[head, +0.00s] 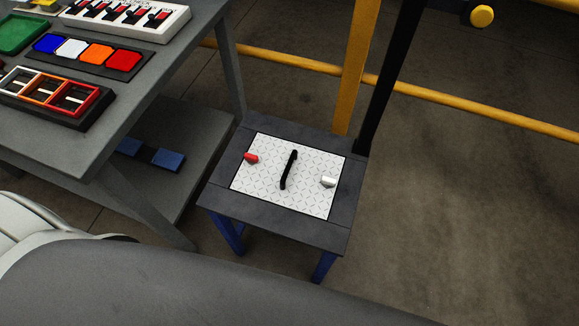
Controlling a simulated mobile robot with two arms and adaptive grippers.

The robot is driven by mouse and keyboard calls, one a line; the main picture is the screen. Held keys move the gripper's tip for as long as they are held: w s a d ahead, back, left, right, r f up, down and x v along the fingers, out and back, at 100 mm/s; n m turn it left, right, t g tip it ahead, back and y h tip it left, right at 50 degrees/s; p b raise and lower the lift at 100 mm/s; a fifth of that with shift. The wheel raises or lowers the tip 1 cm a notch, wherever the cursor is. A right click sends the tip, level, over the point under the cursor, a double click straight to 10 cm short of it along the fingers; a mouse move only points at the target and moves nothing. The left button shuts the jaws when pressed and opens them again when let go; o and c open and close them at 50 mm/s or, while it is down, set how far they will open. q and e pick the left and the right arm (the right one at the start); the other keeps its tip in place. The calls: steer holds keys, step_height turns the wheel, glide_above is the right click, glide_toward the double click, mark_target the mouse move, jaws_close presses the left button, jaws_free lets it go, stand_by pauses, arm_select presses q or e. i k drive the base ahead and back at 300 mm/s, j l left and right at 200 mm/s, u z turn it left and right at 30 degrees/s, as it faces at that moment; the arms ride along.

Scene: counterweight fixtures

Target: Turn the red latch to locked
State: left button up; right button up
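The red latch (251,158) is a small red piece at the left edge of a white patterned plate (268,186). The plate is set in the top of a low dark stand with blue legs. A black bar handle (289,170) runs across the middle of the plate. A white latch (328,181) sits at the plate's right edge. I cannot tell from this view whether the red latch is locked. Neither of my grippers is in view, and nothing touches the latch.
A grey table (135,88) at the left holds a switch panel (165,30), coloured tiles (96,53) and a tray with red and orange frames (60,92). A yellow post (357,70) and rail (480,115) stand behind the stand. Floor at the right is clear.

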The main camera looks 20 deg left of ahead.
mark_target(252, 159)
steer(key=u, duration=0.9)
